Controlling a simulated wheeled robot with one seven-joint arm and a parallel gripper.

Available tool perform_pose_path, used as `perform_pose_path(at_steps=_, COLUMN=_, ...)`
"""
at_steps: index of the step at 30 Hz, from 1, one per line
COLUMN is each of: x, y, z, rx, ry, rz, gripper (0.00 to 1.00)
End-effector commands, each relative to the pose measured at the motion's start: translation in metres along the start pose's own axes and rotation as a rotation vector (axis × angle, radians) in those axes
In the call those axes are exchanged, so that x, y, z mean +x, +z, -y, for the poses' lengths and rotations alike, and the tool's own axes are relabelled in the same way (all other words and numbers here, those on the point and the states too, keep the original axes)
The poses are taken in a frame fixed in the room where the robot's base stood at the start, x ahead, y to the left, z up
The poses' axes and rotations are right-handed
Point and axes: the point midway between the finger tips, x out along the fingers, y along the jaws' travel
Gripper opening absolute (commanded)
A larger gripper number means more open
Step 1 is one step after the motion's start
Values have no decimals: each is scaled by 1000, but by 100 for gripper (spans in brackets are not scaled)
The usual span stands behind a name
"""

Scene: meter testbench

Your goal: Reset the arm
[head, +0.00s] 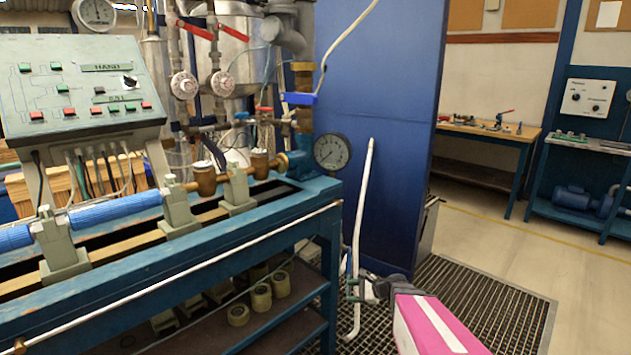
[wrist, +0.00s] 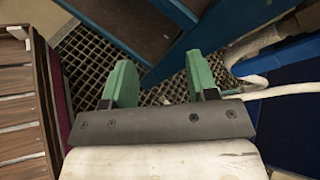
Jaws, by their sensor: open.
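My gripper (head: 354,288) shows small in the head view, at the lower middle, in front of the right end of the blue test bench (head: 230,240). It is low, over the dark floor grating. In the wrist view my gripper (wrist: 160,78) has its two green fingers spread apart. Nothing is between them; the floor grating (wrist: 160,92) shows through the gap. The part of my arm in the head view is pink and white and enters from the bottom right.
A white hose (head: 364,200) hangs close to my gripper. A pressure gauge (head: 332,151) sits on the bench's right end. A control panel (head: 80,85) stands at left. A blue wall panel (head: 380,100) stands behind. Open floor (head: 585,270) lies at right.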

Motion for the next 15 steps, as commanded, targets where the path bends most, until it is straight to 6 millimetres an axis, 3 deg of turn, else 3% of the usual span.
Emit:
perform_pose_path(at_steps=1, x=-2, y=14, z=-12, rx=-96, ry=72, rz=-34, gripper=53)
perform_pose_path(at_steps=8, x=-21, y=38, z=-55, rx=-538, ry=428, rz=-181, gripper=53)
perform_pose_path(at_steps=15, x=-63, y=54, z=-82, rx=-960, ry=821, rz=-290, gripper=53)
